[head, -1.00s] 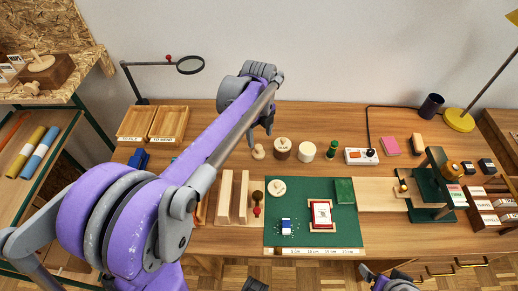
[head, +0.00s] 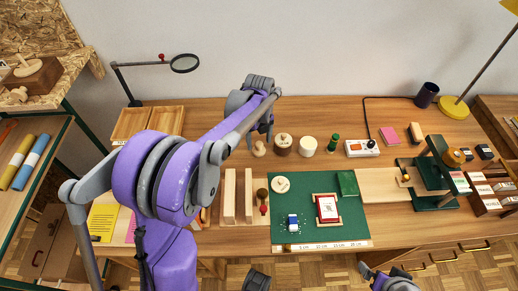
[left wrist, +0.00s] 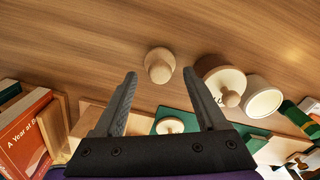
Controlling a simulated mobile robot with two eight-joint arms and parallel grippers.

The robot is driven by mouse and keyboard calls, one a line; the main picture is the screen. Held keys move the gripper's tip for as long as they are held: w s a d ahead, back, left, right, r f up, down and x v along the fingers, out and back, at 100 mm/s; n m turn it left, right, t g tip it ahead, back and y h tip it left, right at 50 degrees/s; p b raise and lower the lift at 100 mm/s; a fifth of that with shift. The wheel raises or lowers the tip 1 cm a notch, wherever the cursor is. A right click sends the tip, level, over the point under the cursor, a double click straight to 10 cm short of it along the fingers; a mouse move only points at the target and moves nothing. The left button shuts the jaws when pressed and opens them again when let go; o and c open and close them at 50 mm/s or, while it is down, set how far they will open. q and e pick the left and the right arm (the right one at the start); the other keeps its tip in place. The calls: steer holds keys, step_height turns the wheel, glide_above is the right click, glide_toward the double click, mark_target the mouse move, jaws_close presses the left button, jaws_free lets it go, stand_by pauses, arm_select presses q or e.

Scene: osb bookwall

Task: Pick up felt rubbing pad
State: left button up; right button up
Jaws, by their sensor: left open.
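A round pale disc with a knob (head: 281,184) lies on the green mat. My left gripper (head: 262,136) is open and empty, just above and behind the small wooden piece; its two fingers (left wrist: 160,74) show spread apart. My right gripper (head: 372,273) shows only partly at the bottom edge.
Wooden blocks (head: 238,195) are in front, and a magnifier lamp (head: 184,63) rises at the left. Bare wood lies behind the small piece.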

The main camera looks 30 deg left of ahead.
mark_target(259, 144)
arm_select(q)
step_height(259, 144, down, 3)
steer(key=shift+f, duration=0.2)
steer(key=shift+c, duration=0.3)
steer(key=c, duration=1.1)
step_height(259, 144, up, 10)
steer(key=shift+r+p, duration=0.1)
steer(key=shift+p, duration=0.2)
